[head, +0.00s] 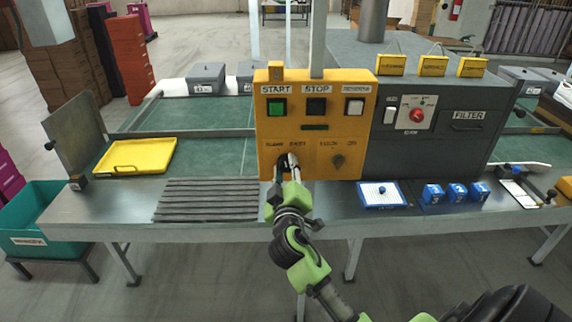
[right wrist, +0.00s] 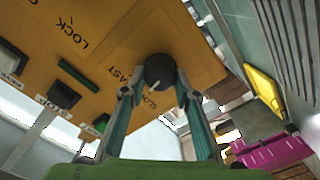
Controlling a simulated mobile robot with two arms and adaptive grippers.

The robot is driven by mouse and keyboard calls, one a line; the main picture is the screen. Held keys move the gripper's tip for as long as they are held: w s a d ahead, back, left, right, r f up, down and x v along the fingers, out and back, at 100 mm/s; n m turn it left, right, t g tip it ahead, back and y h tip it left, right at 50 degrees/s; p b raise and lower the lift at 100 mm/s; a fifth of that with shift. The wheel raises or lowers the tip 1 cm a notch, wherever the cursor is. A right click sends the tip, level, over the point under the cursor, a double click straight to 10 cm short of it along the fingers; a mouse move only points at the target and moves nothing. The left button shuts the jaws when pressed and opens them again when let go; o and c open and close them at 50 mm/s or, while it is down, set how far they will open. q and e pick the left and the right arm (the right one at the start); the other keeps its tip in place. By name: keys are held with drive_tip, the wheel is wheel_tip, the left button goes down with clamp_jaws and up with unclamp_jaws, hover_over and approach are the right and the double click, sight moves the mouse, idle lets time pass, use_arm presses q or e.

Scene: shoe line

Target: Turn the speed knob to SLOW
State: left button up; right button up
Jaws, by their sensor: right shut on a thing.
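The orange control box (head: 315,125) stands on the line's bench. The black speed knob (right wrist: 160,72) is on its front face, between labels that read FAST and SLOW in the right wrist view. A pale mark shows on the knob's lower side in that view; I cannot tell exactly which label it points at. My right gripper (head: 288,161) reaches up to the lower left of the box. In the right wrist view its two fingers (right wrist: 158,92) are closed on the knob from both sides. In the head view the gripper mostly hides the knob. My left gripper is out of view.
START (head: 277,107), STOP (head: 316,107) and a white button (head: 354,106) sit above. The lock switch (head: 338,160) is right of the knob. A grey filter unit (head: 450,130) adjoins the box. A yellow tray (head: 137,157) and grey slatted mat (head: 205,200) lie left.

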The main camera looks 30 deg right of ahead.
drive_tip(key=n+p, duration=0.1)
drive_tip(key=n, duration=0.3)
drive_tip(key=shift+n+p, duration=0.4)
drive_tip(key=shift+f, duration=0.1)
drive_tip(key=o, duration=1.1)
drive_tip(key=shift+a, duration=0.1)
drive_tip(key=v, duration=1.2)
drive_tip(key=shift+w+f, duration=0.1)
